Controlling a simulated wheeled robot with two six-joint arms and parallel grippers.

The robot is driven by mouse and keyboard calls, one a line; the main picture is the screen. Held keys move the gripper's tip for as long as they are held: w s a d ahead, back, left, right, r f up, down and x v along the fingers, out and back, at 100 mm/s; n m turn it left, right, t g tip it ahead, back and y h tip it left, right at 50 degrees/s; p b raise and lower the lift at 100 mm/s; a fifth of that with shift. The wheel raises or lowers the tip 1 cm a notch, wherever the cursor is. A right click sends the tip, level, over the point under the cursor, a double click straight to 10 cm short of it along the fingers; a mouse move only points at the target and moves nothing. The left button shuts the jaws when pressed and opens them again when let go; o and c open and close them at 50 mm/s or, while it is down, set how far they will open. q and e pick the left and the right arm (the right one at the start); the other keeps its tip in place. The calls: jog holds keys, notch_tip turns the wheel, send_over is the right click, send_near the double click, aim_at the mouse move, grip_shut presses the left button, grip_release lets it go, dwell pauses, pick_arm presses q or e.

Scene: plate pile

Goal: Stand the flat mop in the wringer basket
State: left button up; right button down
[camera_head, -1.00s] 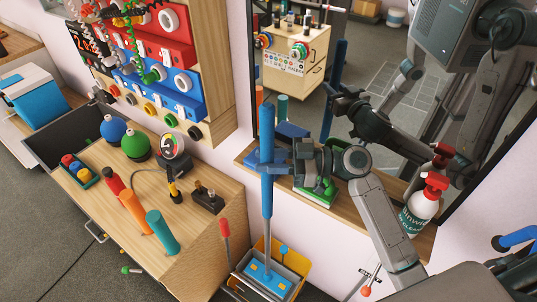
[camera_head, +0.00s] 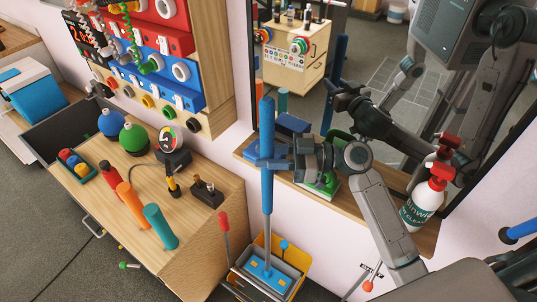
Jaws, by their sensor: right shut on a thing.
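The flat mop (camera_head: 267,205) has a long blue handle, upright in the middle of the head view. My right gripper (camera_head: 268,162) comes in from the right and is shut around the upper handle. The mop's flat blue head shows at the foot of the handle, within the outline of the grey wringer basket (camera_head: 291,283) on a yellow bucket (camera_head: 297,249). I cannot tell whether the head rests on the basket's bottom or hangs just above it. My left gripper is not in view.
A wooden cabinet (camera_head: 215,240) stands left of the bucket, with a red-ended stick (camera_head: 224,222) between them. A shelf (camera_head: 420,240) under a mirror holds a red-topped spray bottle (camera_head: 425,197) beside my right arm. Bare floor (camera_head: 60,270) lies at lower left.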

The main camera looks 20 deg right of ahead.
jog(key=shift+f+b, duration=0.25)
jog(key=shift+b, duration=0.2)
dwell(0.3)
jog(key=c, duration=1)
grip_release()
jog(key=shift+c, duration=0.2)
